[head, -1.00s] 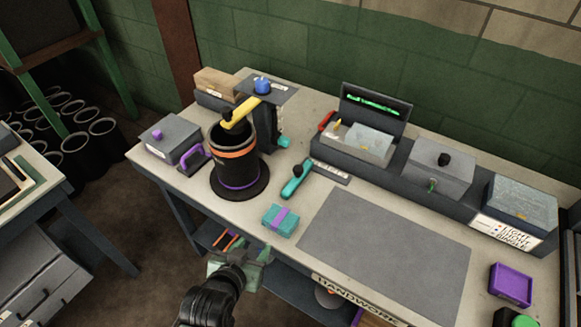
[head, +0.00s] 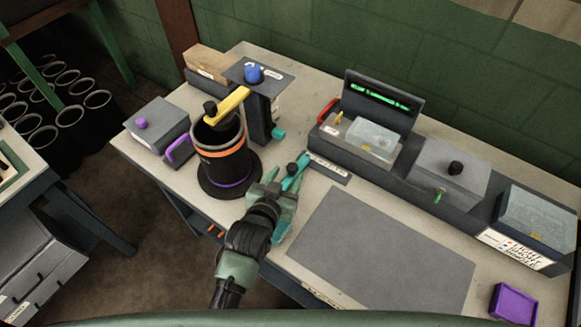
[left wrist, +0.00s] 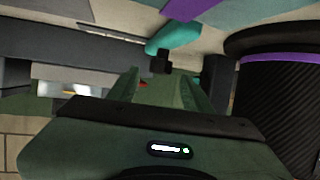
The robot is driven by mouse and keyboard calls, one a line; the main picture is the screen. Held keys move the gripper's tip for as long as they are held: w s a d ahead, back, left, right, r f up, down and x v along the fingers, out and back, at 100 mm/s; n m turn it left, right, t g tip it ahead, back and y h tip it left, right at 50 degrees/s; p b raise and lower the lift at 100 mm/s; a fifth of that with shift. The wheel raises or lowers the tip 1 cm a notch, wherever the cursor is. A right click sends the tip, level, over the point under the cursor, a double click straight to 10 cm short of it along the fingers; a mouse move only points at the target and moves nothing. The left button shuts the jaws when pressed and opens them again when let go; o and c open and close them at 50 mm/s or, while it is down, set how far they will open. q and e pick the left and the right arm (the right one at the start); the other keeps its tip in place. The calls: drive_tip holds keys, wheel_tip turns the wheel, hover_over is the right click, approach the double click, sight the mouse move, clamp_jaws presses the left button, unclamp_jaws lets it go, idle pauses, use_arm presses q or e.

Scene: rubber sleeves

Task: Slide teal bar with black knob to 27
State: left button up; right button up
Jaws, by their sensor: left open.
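The teal bar (head: 297,174) with its black knob (head: 291,169) lies on the bench beside a grey labelled strip (head: 330,168); the strip's marks are too small to read. In the left wrist view the teal bar (left wrist: 176,37) is at the top centre, with the black knob (left wrist: 160,63) below it. My left gripper (head: 280,183) is open and empty, close by the knob on its near side. In the left wrist view its two fingers (left wrist: 160,78) stand on either side of the knob's line; contact cannot be told. My right gripper is not in view.
A black cylinder (head: 222,160) with orange and purple bands stands left of my gripper, a yellow arm (head: 228,105) over it. A grey mat (head: 375,250) lies clear at right.

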sight(291, 169)
use_arm(q)
drive_tip(key=x, duration=0.2)
drive_tip(key=shift+w+d+f, duration=0.1)
drive_tip(key=shift+w+f, duration=0.05)
drive_tip(key=shift+w, duration=0.2)
drive_tip(key=shift+w+d+f, duration=0.1)
drive_tip(key=shift+w+f, duration=0.05)
drive_tip(key=shift+w, duration=0.2)
clamp_jaws()
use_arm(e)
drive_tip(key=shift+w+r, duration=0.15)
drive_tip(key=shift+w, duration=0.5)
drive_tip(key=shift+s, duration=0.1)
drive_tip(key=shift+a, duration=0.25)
